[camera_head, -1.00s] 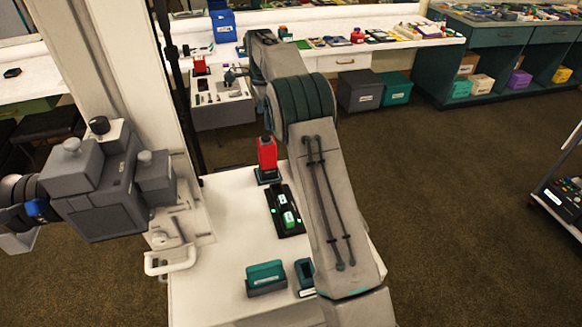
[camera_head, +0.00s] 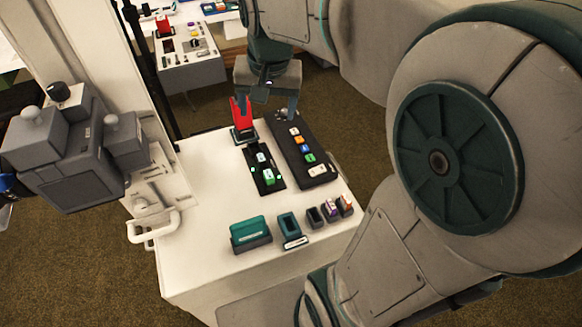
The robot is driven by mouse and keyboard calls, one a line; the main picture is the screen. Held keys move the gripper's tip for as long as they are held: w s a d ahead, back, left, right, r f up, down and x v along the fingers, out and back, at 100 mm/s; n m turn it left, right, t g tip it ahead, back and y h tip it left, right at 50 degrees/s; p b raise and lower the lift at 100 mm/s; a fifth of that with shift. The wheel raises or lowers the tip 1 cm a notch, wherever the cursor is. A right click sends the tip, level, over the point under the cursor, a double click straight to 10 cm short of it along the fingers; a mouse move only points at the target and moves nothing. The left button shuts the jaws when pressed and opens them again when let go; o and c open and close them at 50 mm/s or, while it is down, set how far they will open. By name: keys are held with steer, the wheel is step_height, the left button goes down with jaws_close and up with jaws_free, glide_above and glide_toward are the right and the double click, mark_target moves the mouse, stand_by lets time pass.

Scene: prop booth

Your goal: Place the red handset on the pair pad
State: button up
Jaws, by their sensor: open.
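The red handset (camera_head: 237,115) stands upright in a dark teal base (camera_head: 244,135) at the back of the white tabletop. My gripper (camera_head: 267,104) hangs from above just to the right of the handset. Its jaws are apart, one finger by the handset's upper part and the other to the right near the long black panel. I cannot tell whether a finger touches the handset. A black pad (camera_head: 252,156) carrying two small green-and-white pieces lies in front of the handset; it may be the pair pad, but its label is not readable.
A long black panel (camera_head: 280,130) with coloured buttons lies to the right. A teal block (camera_head: 249,232), a teal holder (camera_head: 288,225) and several small cups stand at the front. A grey case with another red item (camera_head: 163,24) is behind. My arm covers the right side.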

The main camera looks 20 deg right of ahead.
steer(key=s+f+n, duration=0.4)
steer(key=s+f, duration=0.1)
steer(key=s, duration=0.7)
steer(key=shift+s+f+n+t, duration=0.15)
steer(key=shift+s+n+t, duration=0.15)
steer(key=shift+t, duration=0.1)
steer(key=shift+a, duration=0.1)
